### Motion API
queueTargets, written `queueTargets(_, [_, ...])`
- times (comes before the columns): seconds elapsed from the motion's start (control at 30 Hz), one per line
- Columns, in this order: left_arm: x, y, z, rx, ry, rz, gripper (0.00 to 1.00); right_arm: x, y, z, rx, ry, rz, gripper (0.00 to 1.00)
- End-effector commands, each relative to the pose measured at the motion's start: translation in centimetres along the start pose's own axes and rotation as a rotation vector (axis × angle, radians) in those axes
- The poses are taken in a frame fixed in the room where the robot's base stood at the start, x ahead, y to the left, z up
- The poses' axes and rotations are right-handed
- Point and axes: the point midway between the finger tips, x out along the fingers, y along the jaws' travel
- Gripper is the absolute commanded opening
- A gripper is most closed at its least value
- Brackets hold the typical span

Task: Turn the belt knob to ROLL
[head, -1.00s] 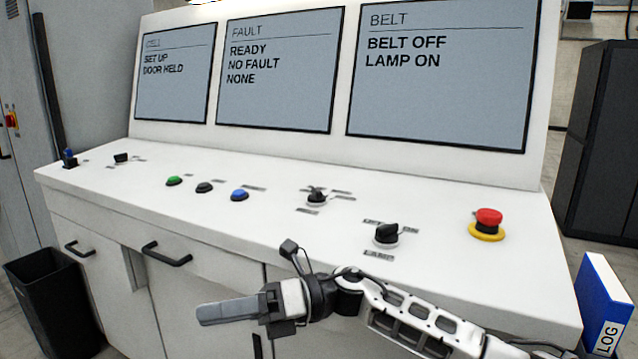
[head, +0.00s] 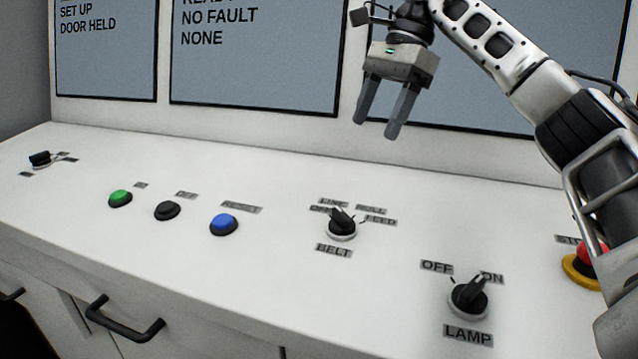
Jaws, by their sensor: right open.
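The black belt knob (head: 342,223) sits on the sloping white panel, above its BELT label (head: 333,251). OFF and LINE labels are at its upper left, the ROLL label (head: 371,209) at its upper right, and FEED at its right. Its pointer appears turned to the upper left, on the OFF and LINE side; exactly which is hard to tell. My right gripper (head: 378,128) is open and empty, fingers pointing down, above and behind the belt knob and apart from it. My left gripper is not in view.
The lamp knob (head: 468,296) is at the front right, pointing to ON. The red stop button (head: 592,258) is partly behind my right arm. Green (head: 120,198), black (head: 167,210) and blue (head: 223,224) buttons stand to the left. The upright screens (head: 255,60) rise behind.

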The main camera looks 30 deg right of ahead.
Motion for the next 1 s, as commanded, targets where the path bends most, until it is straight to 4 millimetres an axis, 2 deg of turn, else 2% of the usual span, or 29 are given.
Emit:
queueTargets(0.17, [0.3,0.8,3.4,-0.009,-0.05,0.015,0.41,3.0,0.1,-0.3,-0.001,0.001,0.005,0.69])
queueTargets(0.27, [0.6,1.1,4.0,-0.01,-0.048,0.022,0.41,5.4,0.1,-0.3,-0.003,0.0,0.006,0.69])
queueTargets(0.4, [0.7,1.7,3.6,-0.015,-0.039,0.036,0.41,8.1,0.1,-0.2,-0.001,0.002,0.005,0.69])
queueTargets(0.5, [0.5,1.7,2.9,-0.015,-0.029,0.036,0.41,9.9,0.1,-0.1,0.001,0.003,0.004,0.69])
queueTargets(0.7, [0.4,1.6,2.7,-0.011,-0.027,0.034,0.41,13.4,0.1,0.0,0.001,0.001,0.004,0.69])
queueTargets(0.83, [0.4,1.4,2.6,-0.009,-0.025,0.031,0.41,14.8,0.1,0.0,0.001,0.0,0.002,0.69])
queueTargets(1.0, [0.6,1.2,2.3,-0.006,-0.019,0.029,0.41,15.6,0.1,0.1,0.0,-0.001,0.0,0.69])
